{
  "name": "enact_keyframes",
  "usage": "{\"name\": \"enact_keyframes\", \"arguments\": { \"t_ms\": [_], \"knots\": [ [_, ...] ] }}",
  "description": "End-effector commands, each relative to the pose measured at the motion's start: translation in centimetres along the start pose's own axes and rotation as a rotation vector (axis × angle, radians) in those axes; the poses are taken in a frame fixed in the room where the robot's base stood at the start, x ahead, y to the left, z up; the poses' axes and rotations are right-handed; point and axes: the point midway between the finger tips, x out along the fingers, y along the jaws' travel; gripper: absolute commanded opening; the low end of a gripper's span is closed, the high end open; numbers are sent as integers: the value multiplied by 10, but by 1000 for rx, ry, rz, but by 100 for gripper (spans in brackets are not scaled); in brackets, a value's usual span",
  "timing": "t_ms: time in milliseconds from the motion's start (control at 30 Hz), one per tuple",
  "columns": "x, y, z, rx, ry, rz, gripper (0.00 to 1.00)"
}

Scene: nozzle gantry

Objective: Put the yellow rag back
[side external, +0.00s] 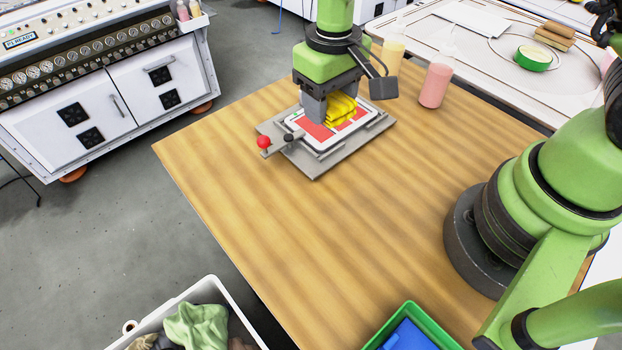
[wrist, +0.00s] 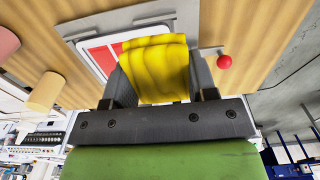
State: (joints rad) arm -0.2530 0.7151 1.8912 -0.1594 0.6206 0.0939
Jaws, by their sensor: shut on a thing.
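The yellow rag (side external: 341,107) is folded and sits between the fingers of my gripper (side external: 327,108), over a white-framed panel with red areas (side external: 320,132). In the wrist view the rag (wrist: 156,68) fills the space between the two dark fingers of my gripper (wrist: 160,85), which are shut on it. The panel (wrist: 102,58) shows behind the rag there. The panel lies on a grey fixture plate (side external: 313,170). I cannot tell whether the rag touches the panel.
A red-knobbed lever (side external: 264,142) sticks out at the fixture's left. A pink bottle (side external: 436,82) and a yellow bottle (side external: 391,55) stand behind to the right. A white bin of rags (side external: 243,318) and a green bin (side external: 440,332) are in front. The wooden table (side external: 270,230) is clear in the middle.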

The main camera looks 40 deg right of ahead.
Motion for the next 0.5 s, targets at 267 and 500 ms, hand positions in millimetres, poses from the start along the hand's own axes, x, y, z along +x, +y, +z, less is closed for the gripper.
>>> {"name": "enact_keyframes", "arguments": {
  "t_ms": [267,500],
  "knots": [
    [0,-94,41,-12,1,0,30],
    [10,-122,62,-1,-3,2,30]
  ]
}}
